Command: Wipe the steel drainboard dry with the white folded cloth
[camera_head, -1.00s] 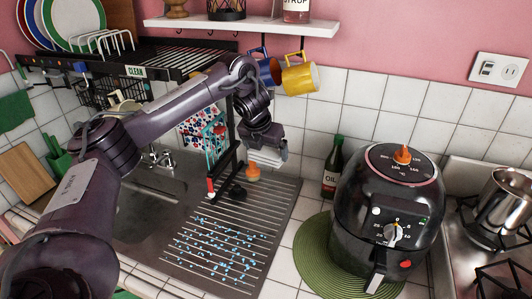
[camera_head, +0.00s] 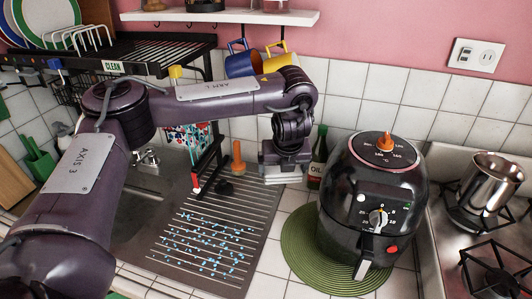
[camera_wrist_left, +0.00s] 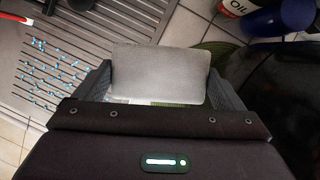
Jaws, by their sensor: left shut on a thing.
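The steel drainboard (camera_head: 265,200) lies beside the sink, with many blue water drops (camera_head: 210,242) on its ribbed front half. It also shows at the left of the left wrist view (camera_wrist_left: 85,55). My left gripper (camera_head: 284,172) is shut on the white folded cloth (camera_head: 283,180), which hangs below the jaws. In the left wrist view the cloth (camera_wrist_left: 160,72) is a pale flat block between the fingers. In the head view it is over the drainboard's right edge, beyond the drops; I cannot tell whether it touches anything. My right gripper is not in view.
A black air fryer (camera_head: 370,205) stands on a green round mat (camera_head: 298,255) at right. The oil bottle (camera_head: 318,160) is close right of my gripper. An orange plunger-like item (camera_head: 238,160) stands at the back of the drainboard. Mugs (camera_head: 243,62) hang under the shelf (camera_head: 220,15).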

